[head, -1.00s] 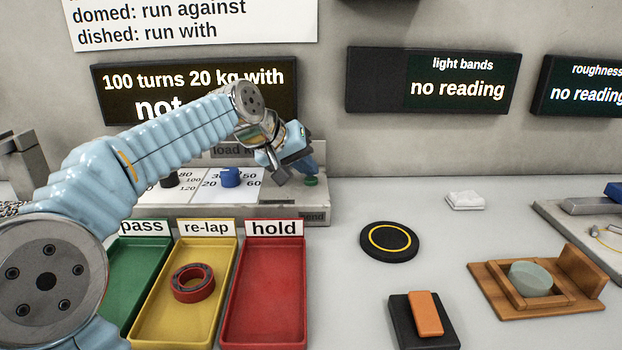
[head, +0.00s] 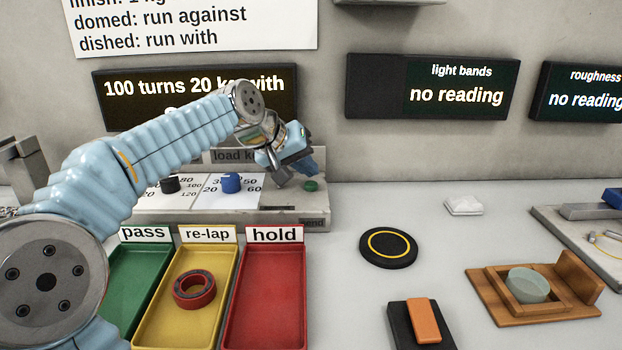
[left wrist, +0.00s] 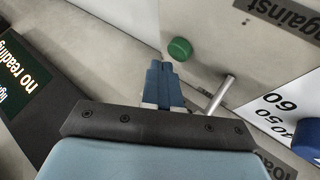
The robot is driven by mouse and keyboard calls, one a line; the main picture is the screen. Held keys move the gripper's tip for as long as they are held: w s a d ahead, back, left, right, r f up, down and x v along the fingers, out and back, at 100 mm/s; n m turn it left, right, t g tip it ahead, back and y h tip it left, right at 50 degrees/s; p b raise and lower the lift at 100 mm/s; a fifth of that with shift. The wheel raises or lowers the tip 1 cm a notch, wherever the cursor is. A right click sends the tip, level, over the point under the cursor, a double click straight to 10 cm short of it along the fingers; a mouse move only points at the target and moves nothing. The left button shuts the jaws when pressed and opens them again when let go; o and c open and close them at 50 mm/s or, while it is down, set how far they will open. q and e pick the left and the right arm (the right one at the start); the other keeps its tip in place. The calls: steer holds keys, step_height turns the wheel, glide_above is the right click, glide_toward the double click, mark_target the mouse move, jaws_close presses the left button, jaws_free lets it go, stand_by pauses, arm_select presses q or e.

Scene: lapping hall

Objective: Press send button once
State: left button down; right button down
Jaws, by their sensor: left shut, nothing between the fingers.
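The send button is a green round cap (head: 311,186) at the right end of the grey control panel (head: 312,212), above a small label reading send. It also shows in the left wrist view (left wrist: 180,49), just beyond the fingertips. My left gripper (head: 312,168) is shut and empty, with its blue fingertips a little above and beside the button. In the left wrist view the shut fingers (left wrist: 160,72) point towards the button, with a gap between. My right gripper is not in view.
The panel also has a black knob (head: 170,184) and a blue knob (head: 231,183). Green, yellow and red trays (head: 268,300) stand in front; a dark red ring (head: 195,289) lies in the yellow one. A black disc (head: 388,246) lies to the right. Wall displays hang behind.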

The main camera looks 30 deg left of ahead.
mark_target(307, 184)
arm_select(q)
steer(key=shift+r, duration=0.1)
step_height(307, 184, up, 3)
steer(key=shift+p, duration=1.25)
steer(key=shift+r, duration=1)
